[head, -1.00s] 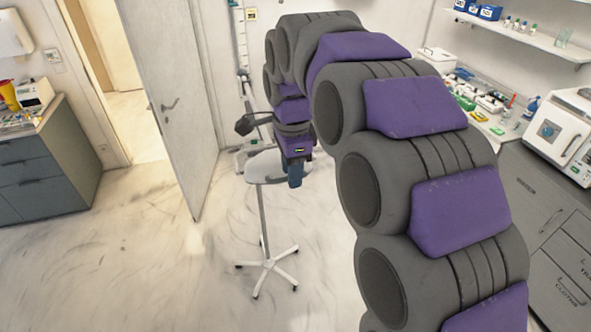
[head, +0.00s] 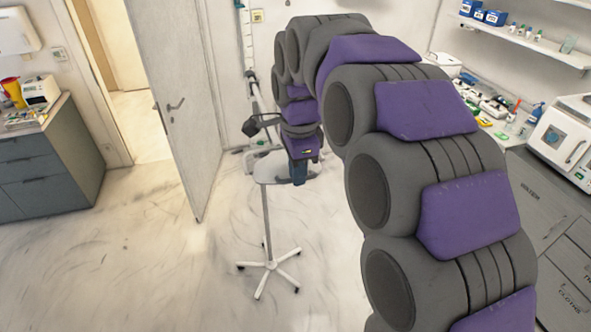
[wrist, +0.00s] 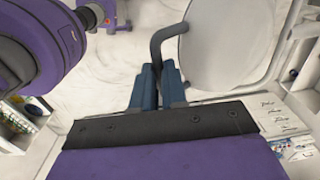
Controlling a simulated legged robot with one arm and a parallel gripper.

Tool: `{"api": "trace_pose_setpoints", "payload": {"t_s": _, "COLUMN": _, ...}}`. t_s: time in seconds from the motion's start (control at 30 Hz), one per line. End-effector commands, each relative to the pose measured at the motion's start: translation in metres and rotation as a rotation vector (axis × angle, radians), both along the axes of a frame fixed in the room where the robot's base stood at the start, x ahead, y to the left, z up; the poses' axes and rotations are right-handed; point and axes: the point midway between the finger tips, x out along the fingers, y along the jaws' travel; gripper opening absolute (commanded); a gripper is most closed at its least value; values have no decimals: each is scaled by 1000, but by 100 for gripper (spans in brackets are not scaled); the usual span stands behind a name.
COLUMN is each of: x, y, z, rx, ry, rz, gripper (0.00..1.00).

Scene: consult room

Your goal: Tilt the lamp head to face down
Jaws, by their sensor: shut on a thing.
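The lamp is a floor lamp with a round white head (head: 267,171), a thin pole (head: 266,222) and a wheeled star base (head: 268,267). In the wrist view the head (wrist: 222,42) is a broad pale disc at upper right with a dark bent handle (wrist: 157,42) at its left edge. My gripper (wrist: 158,72) has its blue fingers closed on the lower end of this handle. In the head view my gripper (head: 298,174) is in front of the lamp head's right part and hides some of it. The lamp's light-giving face cannot be made out.
An open door (head: 170,100) stands behind the lamp to the left, with a grey cabinet (head: 45,165) at far left. A counter (head: 520,130) with bottles and a white machine (head: 566,135) is at right. The floor left of the lamp is clear.

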Motion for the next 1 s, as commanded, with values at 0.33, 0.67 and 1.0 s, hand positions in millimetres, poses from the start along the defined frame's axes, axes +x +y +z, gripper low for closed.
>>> {"api": "trace_pose_setpoints", "payload": {"t_s": 0.33, "x": -4, "y": -7, "z": -11, "rx": 9, "ry": -54, "rz": -3, "gripper": 0}}
{"api": "trace_pose_setpoints", "payload": {"t_s": 0.67, "x": -16, "y": -12, "z": -33, "rx": 57, "ry": -225, "rz": -4, "gripper": 0}}
{"api": "trace_pose_setpoints", "payload": {"t_s": 1.0, "x": -24, "y": -15, "z": -57, "rx": 110, "ry": -406, "rz": -2, "gripper": 0}}
